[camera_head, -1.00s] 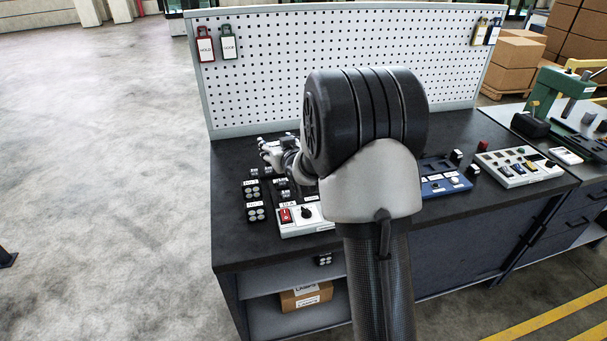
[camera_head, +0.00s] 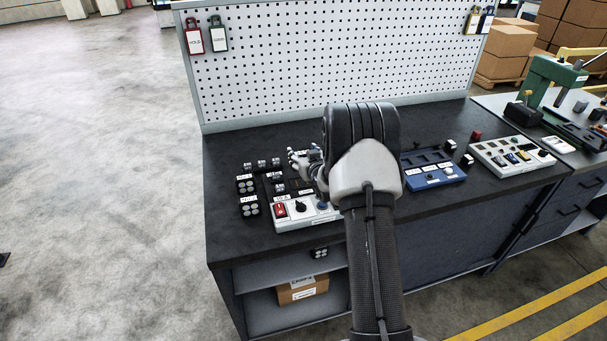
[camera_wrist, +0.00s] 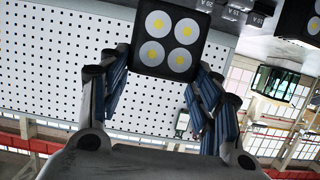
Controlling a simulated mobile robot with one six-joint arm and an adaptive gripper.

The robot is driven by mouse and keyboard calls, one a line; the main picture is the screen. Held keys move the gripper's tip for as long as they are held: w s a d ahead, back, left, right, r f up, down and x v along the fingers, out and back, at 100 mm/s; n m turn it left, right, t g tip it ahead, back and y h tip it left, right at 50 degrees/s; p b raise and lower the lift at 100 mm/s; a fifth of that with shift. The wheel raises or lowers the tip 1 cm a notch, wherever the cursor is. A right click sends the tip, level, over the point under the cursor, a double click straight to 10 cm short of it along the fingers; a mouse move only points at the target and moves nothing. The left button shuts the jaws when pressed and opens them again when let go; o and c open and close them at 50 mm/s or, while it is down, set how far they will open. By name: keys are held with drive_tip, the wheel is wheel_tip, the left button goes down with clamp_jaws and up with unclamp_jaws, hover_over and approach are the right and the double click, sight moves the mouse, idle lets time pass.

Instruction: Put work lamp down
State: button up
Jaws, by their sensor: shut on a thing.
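The work lamp (camera_wrist: 169,44) is a black square block with four round white-and-yellow lights, seen close up in the wrist view. My gripper (camera_wrist: 160,72) is shut on it, with a finger on each side. In the head view my gripper (camera_head: 300,160) is small, left of my big wrist joint, over the left part of the dark workbench (camera_head: 232,240). The held lamp cannot be made out there. Similar four-light blocks stand on the bench's left side, one behind (camera_head: 246,185) and one in front (camera_head: 250,206). Another edges into the wrist view (camera_wrist: 304,22).
A light panel with a red switch (camera_head: 281,210) and black knob lies below my gripper. Small labelled black blocks (camera_head: 262,163) stand behind. A blue tray (camera_head: 432,172) and a grey control panel (camera_head: 510,155) lie to the right. A pegboard (camera_head: 330,65) closes the back.

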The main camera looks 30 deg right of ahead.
drive_tip(key=shift+f+b, duration=0.6)
drive_tip(key=shift+f, duration=2.6)
drive_tip(key=shift+f, duration=0.15)
drive_tip(key=o, duration=1.4)
drive_tip(key=shift+o, duration=0.2)
